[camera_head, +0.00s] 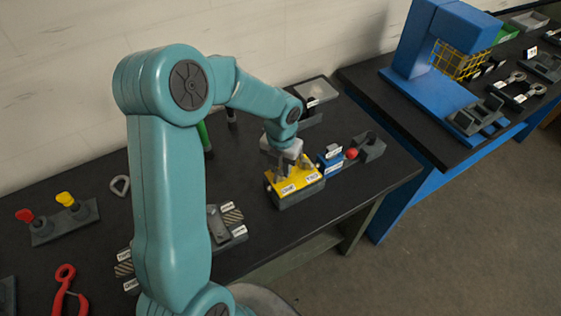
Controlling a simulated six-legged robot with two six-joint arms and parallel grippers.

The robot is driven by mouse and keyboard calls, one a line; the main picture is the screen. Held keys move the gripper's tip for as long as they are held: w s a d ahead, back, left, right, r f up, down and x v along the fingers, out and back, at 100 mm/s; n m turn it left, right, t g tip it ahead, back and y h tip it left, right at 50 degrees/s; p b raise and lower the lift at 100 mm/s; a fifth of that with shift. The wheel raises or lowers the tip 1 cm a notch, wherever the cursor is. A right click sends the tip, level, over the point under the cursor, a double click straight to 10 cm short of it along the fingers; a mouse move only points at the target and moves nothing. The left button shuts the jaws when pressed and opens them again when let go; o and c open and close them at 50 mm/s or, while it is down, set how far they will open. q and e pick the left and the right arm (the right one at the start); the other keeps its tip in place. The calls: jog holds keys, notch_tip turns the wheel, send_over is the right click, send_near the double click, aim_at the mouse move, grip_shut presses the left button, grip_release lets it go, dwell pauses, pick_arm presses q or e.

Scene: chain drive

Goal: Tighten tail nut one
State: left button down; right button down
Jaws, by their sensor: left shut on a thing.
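My left gripper (284,160) reaches down over the yellow-topped block (298,182), which carries the labels ONE and TWO. The gripper is shut at the block's top, on the side of the ONE label. Tail nut one is too small and too covered by the gripper to make out, so I cannot see the nut itself. The block has a dark base and stands near the right end of the black bench. My right gripper is not in view.
A blue labelled block (330,161) and a grey fixture (369,147) with a red knob stand right of the yellow block. A red hook (66,287) and a holder (66,222) lie left. A blue press (410,50) stands on another bench.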

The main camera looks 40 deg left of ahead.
pick_arm(q)
jog(key=shift+r+m+p, duration=0.15)
jog(key=shift+m+p, duration=0.4)
jog(key=shift+m, duration=0.55)
dwell(1.1)
jog(key=c, duration=1.2)
grip_release()
jog(key=shift+s, duration=0.1)
